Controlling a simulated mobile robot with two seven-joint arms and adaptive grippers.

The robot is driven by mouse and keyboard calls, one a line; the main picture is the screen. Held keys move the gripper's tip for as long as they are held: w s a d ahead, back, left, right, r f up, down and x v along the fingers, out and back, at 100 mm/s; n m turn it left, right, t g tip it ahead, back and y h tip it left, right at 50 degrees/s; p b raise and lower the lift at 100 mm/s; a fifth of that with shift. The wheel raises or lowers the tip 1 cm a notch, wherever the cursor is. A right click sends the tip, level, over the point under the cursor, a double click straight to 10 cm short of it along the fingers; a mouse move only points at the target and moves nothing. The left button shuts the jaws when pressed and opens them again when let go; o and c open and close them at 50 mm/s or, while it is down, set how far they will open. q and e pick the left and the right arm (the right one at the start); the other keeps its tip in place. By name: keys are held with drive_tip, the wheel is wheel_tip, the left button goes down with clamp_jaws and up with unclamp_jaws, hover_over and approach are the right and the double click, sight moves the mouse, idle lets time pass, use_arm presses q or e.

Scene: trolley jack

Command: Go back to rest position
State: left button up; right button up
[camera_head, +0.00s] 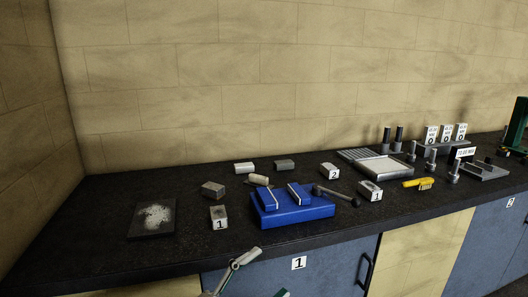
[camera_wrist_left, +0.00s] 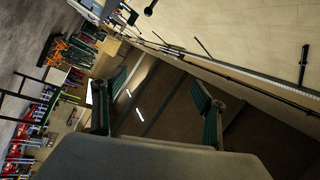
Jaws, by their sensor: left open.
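My left gripper (camera_head: 262,276) shows only in part at the bottom edge of the head view, in front of the workbench. Its grey finger link and a bit of green show there; the rest is cut off by the frame. In the left wrist view the gripper (camera_wrist_left: 158,82) has its two green-padded fingers spread wide apart with nothing between them. Behind them is a dark brown panel with light strips, seen sideways. My right gripper is in neither view.
The black workbench (camera_head: 100,200) carries a blue vise (camera_head: 290,212), a hammer (camera_head: 335,193), numbered blocks (camera_head: 219,218), a dark plate (camera_head: 153,218) and a yellow brush (camera_head: 418,183). Blue cabinets (camera_head: 330,268) stand below. The wrist view shows tool racks (camera_wrist_left: 70,50) at left.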

use_arm(q)
drive_tip(key=s+a+f+n+t+y, duration=0.1)
drive_tip(key=a+f+n+t+y, duration=0.1)
drive_tip(key=a+f+n+y, duration=0.55)
drive_tip(key=s+a+f+n+t+y, duration=0.1)
drive_tip(key=a+f+n+t+y, duration=0.2)
drive_tip(key=f+n, duration=0.5)
drive_tip(key=s+a+f+n+g+y, duration=0.1)
drive_tip(key=s+a+f+g+y, duration=0.1)
drive_tip(key=s+a+f, duration=0.3)
drive_tip(key=s+a+f+n+g+y, duration=0.2)
drive_tip(key=s+a+f+g, duration=0.2)
drive_tip(key=s+f, duration=0.5)
wheel_tip(320, 180, down, 5)
drive_tip(key=shift+s+a+r+y, duration=0.15)
drive_tip(key=shift+a+r+y, duration=0.05)
drive_tip(key=shift+a+y, duration=0.2)
